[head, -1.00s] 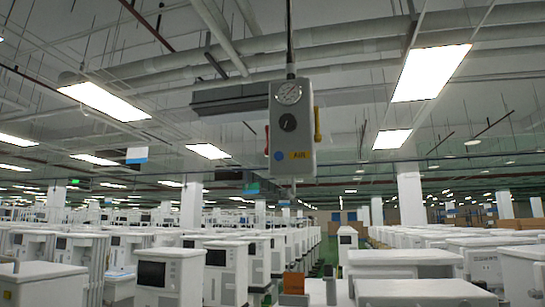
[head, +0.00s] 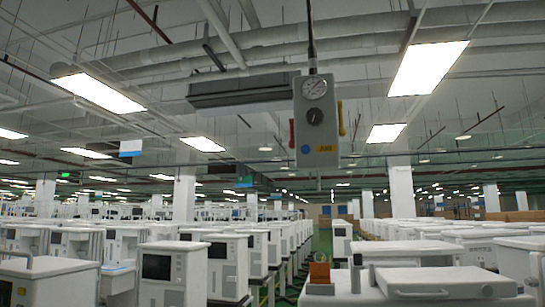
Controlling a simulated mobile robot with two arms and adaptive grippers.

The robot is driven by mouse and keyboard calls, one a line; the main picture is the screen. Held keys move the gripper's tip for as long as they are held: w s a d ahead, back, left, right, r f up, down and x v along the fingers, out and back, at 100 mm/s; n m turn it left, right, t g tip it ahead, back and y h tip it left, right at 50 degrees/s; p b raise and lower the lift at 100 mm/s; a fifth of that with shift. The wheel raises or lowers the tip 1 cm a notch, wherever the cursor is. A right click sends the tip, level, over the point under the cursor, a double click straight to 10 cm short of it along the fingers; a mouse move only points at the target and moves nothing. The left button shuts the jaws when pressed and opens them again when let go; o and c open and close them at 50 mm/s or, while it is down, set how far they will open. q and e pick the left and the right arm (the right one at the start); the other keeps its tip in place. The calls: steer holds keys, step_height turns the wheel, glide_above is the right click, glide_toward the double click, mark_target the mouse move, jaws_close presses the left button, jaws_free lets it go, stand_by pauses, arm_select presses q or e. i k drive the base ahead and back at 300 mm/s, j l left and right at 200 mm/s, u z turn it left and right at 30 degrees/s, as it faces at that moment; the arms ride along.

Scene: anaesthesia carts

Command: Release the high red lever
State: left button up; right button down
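The red lever (head: 292,133) is on the left side of a grey metal box that hangs high from a thin pole. It shows as a narrow, roughly upright strip. The box front (head: 316,133) carries a round dial gauge (head: 314,88), a black knob (head: 315,117), a blue dot and a yellow label. A yellow lever (head: 341,118) is on the box's right side. Neither of my grippers is in view, and nothing touches the levers.
A white cart (head: 420,285) with a handle stands at the lower right. An orange item (head: 319,272) stands at the bottom, below the box. Rows of white carts (head: 172,272) fill the floor. A green aisle (head: 321,242) runs back between them. The air around the box looks clear.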

mark_target(291, 144)
steer(key=j, duration=0.55)
steer(key=k+j+z, duration=0.1)
steer(key=j, duration=0.45)
steer(key=k+j+z, duration=0.1)
steer(key=j, duration=0.45)
steer(key=k+j, duration=0.1)
steer(key=j, duration=0.4)
